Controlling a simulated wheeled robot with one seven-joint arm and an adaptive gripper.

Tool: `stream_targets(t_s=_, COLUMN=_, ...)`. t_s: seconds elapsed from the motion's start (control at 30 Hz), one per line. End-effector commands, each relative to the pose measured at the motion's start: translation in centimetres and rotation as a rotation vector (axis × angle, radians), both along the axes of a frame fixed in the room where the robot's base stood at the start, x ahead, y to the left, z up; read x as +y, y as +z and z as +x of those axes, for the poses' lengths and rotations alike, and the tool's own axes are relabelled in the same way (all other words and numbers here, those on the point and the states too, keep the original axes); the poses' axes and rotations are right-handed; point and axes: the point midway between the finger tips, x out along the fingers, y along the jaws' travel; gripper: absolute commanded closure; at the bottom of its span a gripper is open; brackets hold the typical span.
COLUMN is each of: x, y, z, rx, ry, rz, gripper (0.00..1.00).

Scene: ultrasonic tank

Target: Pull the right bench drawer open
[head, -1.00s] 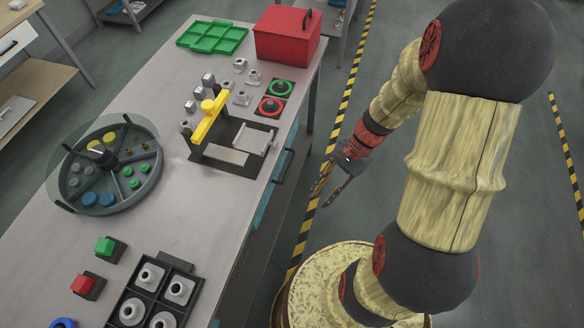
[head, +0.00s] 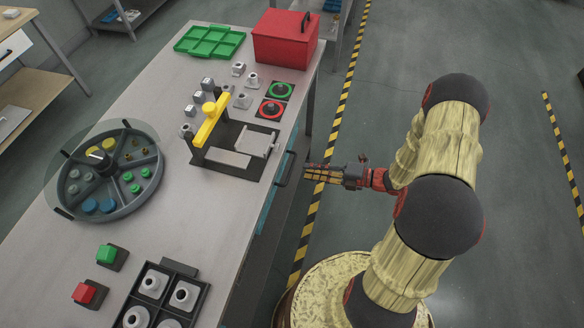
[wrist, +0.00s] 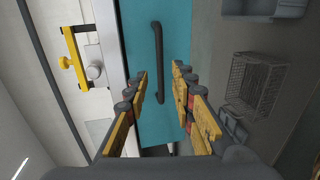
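The teal bench drawer front (wrist: 187,28) fills the middle of the wrist view, with a long black bar handle (wrist: 160,62) on it. In the head view the handle (head: 286,169) shows edge-on at the bench's right side, and the drawer front looks flush with the bench. My gripper (head: 306,173) is just right of the handle, pointing at it. In the wrist view my gripper (wrist: 161,75) is open, its yellow-padded fingers on either side of the handle's line. The handle appears ahead of the fingertips; I see no contact.
The bench top (head: 207,225) carries a yellow-barred fixture (head: 212,122), a round sorting dish (head: 108,170), a red box (head: 285,38) and push buttons. The floor right of the bench, with its striped line (head: 340,120), is clear. A wire basket (wrist: 257,80) shows in the wrist view.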

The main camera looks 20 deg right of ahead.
Motion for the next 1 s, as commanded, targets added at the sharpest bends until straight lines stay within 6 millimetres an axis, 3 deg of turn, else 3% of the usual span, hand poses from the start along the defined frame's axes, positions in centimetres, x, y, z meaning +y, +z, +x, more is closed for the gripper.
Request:
stream_targets(t_s=0.5, x=5.3, y=-1.5, z=3.7, rx=0.005, ry=0.005, rz=0.002, gripper=0.75)
stream_targets(t_s=1.0, x=6.1, y=-1.6, z=4.3, rx=0.005, ry=0.002, rz=0.001, gripper=0.78)
